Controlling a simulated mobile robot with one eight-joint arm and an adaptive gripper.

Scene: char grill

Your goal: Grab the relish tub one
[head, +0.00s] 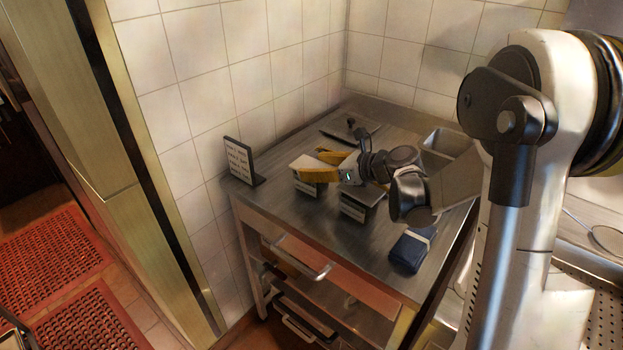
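Two small containers with dark, labelled fronts stand on the steel counter: a left container (308,187) and a right container (353,209). Their labels are too small to read, so I cannot tell which is the relish tub. A yellow and tan wedge-shaped thing (318,174) sits at the top of the left container. My gripper (351,168) is above and just behind the right container, at the right end of the yellow thing. Its fingers are small and partly hidden by my wrist, so I cannot tell whether it is open or touching anything.
The steel counter (280,222) has a dark sign (240,162) at its left edge by the tiled wall. A dark blue box (409,250) lies at the front right. A dark flat tray (346,134) lies at the back. Drawers are below. The front left counter is clear.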

